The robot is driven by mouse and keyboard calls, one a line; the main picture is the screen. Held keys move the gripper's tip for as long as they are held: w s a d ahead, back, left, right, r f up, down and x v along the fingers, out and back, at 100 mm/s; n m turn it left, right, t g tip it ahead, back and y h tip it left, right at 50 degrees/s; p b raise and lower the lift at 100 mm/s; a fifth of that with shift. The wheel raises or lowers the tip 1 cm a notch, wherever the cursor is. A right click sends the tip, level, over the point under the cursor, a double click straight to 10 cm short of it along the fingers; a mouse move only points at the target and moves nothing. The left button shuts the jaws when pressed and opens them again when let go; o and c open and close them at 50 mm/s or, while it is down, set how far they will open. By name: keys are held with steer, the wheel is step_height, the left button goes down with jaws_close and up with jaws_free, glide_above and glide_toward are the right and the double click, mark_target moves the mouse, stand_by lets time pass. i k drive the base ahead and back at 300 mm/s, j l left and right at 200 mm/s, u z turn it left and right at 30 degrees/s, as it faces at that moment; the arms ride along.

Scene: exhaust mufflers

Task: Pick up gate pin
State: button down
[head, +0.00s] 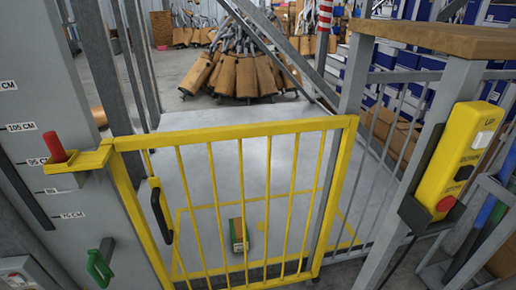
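A red pin (56,148), which looks like the gate pin, stands slightly tilted at a yellow bracket (82,163) on the grey post at the left. Its lower part is hidden by the bracket. The bracket meets the upper left corner of the yellow barred gate (235,132). The gate looks closed and has a black handle (160,210) on its left side. My gripper is not in view.
A green handle (99,268) sits low on the left post. A yellow control box (462,160) with buttons is at right, below a wooden ledge (440,38). Behind the gate, a green-and-brown box (238,235) lies on the grey platform (250,150). Brown mufflers (245,75) are piled beyond.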

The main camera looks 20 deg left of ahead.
mark_target(53, 142)
steer(key=u, duration=1.65)
